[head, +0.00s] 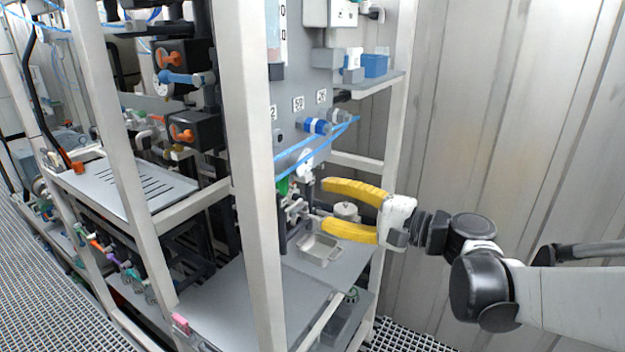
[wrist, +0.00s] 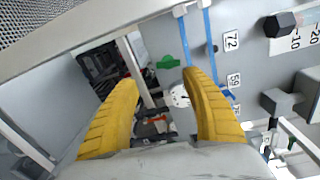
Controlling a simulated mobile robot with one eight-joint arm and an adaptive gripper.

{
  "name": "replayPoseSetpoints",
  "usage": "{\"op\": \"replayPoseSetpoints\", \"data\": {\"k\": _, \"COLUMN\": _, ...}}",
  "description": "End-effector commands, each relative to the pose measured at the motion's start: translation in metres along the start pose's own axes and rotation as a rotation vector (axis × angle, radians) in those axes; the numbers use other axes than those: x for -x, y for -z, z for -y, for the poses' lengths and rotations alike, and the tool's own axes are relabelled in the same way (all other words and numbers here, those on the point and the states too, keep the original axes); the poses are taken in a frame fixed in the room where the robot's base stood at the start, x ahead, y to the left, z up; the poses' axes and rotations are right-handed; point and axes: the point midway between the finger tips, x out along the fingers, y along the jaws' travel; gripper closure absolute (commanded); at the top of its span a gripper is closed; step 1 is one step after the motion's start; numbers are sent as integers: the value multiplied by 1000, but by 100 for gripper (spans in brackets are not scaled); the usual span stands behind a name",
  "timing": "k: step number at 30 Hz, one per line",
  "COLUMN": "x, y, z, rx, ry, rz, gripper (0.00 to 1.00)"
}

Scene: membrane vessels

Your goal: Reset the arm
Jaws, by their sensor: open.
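My gripper (head: 326,206) is at the right of the rack in the head view, on the end of my arm that comes in from the right. Its two yellow fingers are spread apart and point left, toward the rack's panel. In the wrist view the fingers of my gripper (wrist: 170,85) stand wide apart with nothing between them. A green valve handle (wrist: 168,62) and a white round gauge (wrist: 180,96) lie beyond the fingertips. The green handle also shows in the head view (head: 283,187), left of the upper finger.
A white frame post (head: 250,170) stands left of my gripper. A small metal tray (head: 320,250) sits on the grey shelf below it. Blue tubes (head: 318,147) run above the fingers. A corrugated wall (head: 500,120) is behind my arm. Grating floor (head: 405,340) lies below.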

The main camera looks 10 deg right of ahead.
Motion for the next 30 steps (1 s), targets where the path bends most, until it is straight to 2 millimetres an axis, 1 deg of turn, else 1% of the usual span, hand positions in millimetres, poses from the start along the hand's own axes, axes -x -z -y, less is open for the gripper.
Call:
{"op": "replayPoseSetpoints", "data": {"k": 1, "x": -1, "y": -9, "z": -17, "rx": 29, "ry": -52, "rz": -3, "gripper": 44}}
{"op": "replayPoseSetpoints", "data": {"k": 2, "x": 0, "y": -15, "z": -29, "rx": 54, "ry": -97, "rz": -8, "gripper": 44}}
{"op": "replayPoseSetpoints", "data": {"k": 3, "x": 1, "y": -24, "z": -49, "rx": 97, "ry": -169, "rz": -16, "gripper": 44}}
{"op": "replayPoseSetpoints", "data": {"k": 5, "x": 9, "y": -38, "z": -84, "rx": 181, "ry": -300, "rz": -27, "gripper": 44}}
{"op": "replayPoseSetpoints", "data": {"k": 6, "x": 18, "y": -47, "z": -110, "rx": 248, "ry": -395, "rz": -36, "gripper": 44}}
{"op": "replayPoseSetpoints", "data": {"k": 8, "x": 36, "y": -58, "z": -147, "rx": 360, "ry": -541, "rz": -47, "gripper": 44}}
{"op": "replayPoseSetpoints", "data": {"k": 9, "x": 51, "y": -63, "z": -170, "rx": 439, "ry": -635, "rz": -51, "gripper": 44}}
{"op": "replayPoseSetpoints", "data": {"k": 11, "x": 76, "y": -67, "z": -200, "rx": 558, "ry": -769, "rz": -59, "gripper": 44}}
{"op": "replayPoseSetpoints", "data": {"k": 12, "x": 92, "y": -68, "z": -216, "rx": 637, "ry": -850, "rz": -63, "gripper": 44}}
{"op": "replayPoseSetpoints", "data": {"k": 15, "x": 130, "y": -67, "z": -245, "rx": 813, "ry": -1018, "rz": -68, "gripper": 44}}
{"op": "replayPoseSetpoints", "data": {"k": 18, "x": 158, "y": -63, "z": -260, "rx": 946, "ry": -1134, "rz": -70, "gripper": 44}}
{"op": "replayPoseSetpoints", "data": {"k": 21, "x": 173, "y": -60, "z": -265, "rx": 1022, "ry": -1200, "rz": -71, "gripper": 44}}
{"op": "replayPoseSetpoints", "data": {"k": 23, "x": 178, "y": -58, "z": -265, "rx": 1045, "ry": -1219, "rz": -71, "gripper": 44}}
{"op": "replayPoseSetpoints", "data": {"k": 30, "x": 178, "y": -58, "z": -265, "rx": 1045, "ry": -1219, "rz": -71, "gripper": 44}}
